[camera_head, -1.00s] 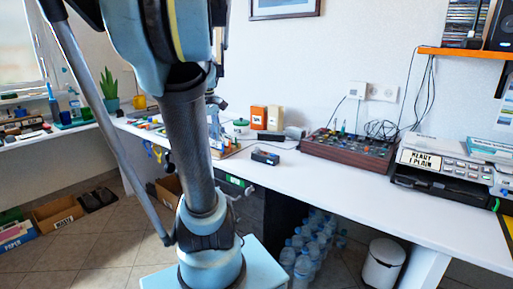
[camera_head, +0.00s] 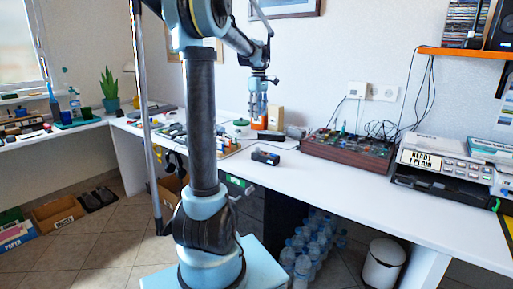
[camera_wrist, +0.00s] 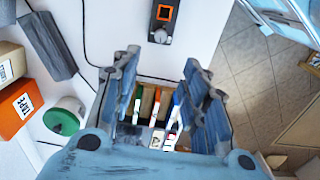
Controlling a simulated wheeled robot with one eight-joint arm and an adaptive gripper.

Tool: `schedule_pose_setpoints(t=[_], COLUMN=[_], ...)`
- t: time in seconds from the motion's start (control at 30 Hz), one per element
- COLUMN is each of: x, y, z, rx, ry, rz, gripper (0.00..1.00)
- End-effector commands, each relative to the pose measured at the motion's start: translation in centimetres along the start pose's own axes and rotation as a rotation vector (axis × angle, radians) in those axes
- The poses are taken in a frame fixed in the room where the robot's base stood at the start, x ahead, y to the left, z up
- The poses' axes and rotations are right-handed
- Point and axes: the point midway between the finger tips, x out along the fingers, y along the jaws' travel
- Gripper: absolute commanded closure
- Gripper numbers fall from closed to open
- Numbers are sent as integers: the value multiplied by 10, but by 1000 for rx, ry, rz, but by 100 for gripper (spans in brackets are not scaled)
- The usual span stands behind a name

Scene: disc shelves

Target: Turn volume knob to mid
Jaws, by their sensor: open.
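A small black box (camera_head: 265,157) lies on the white desk in the head view. In the wrist view the same box seems to show at the top, with an orange square (camera_wrist: 165,13) and a round grey knob (camera_wrist: 160,36) at its near end. I cannot read the knob's setting. My gripper (camera_head: 258,110) hangs fingers-down above the desk, behind and above the box in the head view. In the wrist view my gripper (camera_wrist: 160,68) is open and empty, its fingers apart from the knob.
A tray of markers (camera_wrist: 152,105) lies below my fingers. An orange tape box (camera_wrist: 18,104) and a green-and-white roll (camera_wrist: 64,116) are at left. A brown control panel (camera_head: 345,154) and a printer (camera_head: 445,165) stand to the right. The desk front is clear.

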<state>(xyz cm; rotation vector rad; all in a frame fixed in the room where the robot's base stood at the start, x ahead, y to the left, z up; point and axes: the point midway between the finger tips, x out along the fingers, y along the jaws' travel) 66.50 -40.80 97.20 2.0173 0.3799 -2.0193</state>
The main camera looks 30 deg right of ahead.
Motion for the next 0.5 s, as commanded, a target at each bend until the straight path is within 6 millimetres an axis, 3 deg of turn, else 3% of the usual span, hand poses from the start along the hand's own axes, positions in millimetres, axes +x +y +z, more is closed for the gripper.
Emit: schedule_pose_setpoints(t=[0.5], x=[80], y=[-1], z=[0], rx=[0], ry=[0], rz=[0], gripper=[59])
